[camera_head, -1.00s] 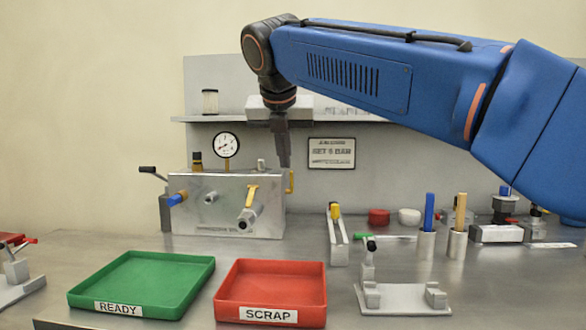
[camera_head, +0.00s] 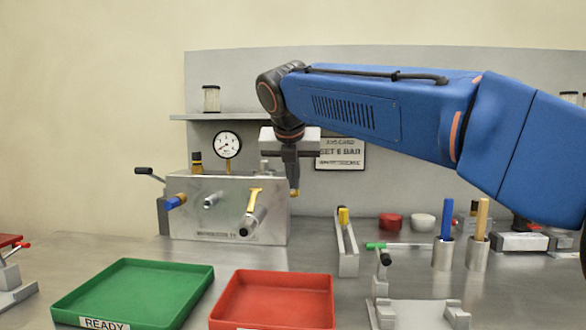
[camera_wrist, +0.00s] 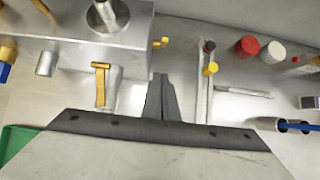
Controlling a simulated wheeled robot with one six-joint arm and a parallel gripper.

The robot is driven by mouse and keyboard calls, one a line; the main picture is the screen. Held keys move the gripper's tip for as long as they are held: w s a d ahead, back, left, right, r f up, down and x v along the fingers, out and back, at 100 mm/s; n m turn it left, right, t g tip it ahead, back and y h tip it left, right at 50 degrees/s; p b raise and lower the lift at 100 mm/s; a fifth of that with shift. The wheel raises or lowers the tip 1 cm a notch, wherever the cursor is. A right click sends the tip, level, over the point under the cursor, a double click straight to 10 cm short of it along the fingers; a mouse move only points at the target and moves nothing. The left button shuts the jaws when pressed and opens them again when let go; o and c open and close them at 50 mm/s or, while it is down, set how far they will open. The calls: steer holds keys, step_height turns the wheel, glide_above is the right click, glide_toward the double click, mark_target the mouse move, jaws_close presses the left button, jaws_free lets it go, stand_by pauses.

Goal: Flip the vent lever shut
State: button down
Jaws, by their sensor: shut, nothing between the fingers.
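A metal valve block (camera_head: 222,228) stands at the back left of the bench. A small yellow lever (camera_head: 295,193) is at its right side, mostly hidden behind my gripper; it also shows in the wrist view (camera_wrist: 160,43). A yellow T-shaped handle (camera_head: 254,199) sits on the front pipe, and a blue handle (camera_head: 176,202) is at the left. No label shows which one is the vent lever. My gripper (camera_head: 292,184) is shut and empty, pointing down at the block's right side. I cannot tell if it touches the small lever.
A pressure gauge (camera_head: 228,144) stands above the block, below a shelf (camera_head: 220,117). A green tray (camera_head: 135,292) and a red tray (camera_head: 275,300) lie in front. A yellow-tipped clamp (camera_head: 347,250) and a metal fixture (camera_head: 420,312) stand to the right.

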steer(key=w, duration=0.4)
steer(key=shift+w+d+r, duration=0.1)
steer(key=shift+w+r, duration=0.15)
steer(key=shift+w, duration=0.05)
steer(key=shift+w+r, duration=0.8)
steer(key=shift+w, duration=0.15)
steer(key=shift+w+d+r, duration=0.1)
steer(key=shift+w+r, duration=0.15)
steer(key=shift+r, duration=0.3)
